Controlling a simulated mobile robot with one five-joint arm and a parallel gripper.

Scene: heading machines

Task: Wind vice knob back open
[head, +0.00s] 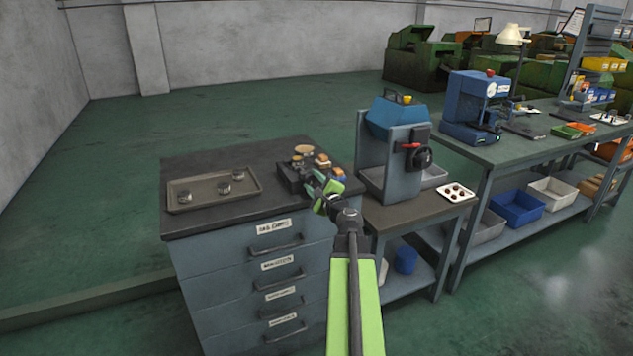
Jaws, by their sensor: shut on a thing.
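The small dark vice (288,177) sits on the right part of the drawer cabinet's dark top. My green arm reaches up from the bottom of the head view to the vice's front right side. My gripper (318,184) is shut at that side, on what appears to be the vice knob. The gripper covers the knob, so its shape and how far it is turned cannot be seen. The gap between the vice jaws is too small to make out.
A grey tray (180,208) with three dark round parts lies left of the vice. A tan round piece (303,150) and small orange-brown blocks (322,160) are close behind the gripper. A blue-grey machine (390,150) with a dark handwheel stands at right. Floor behind the cabinet is clear.

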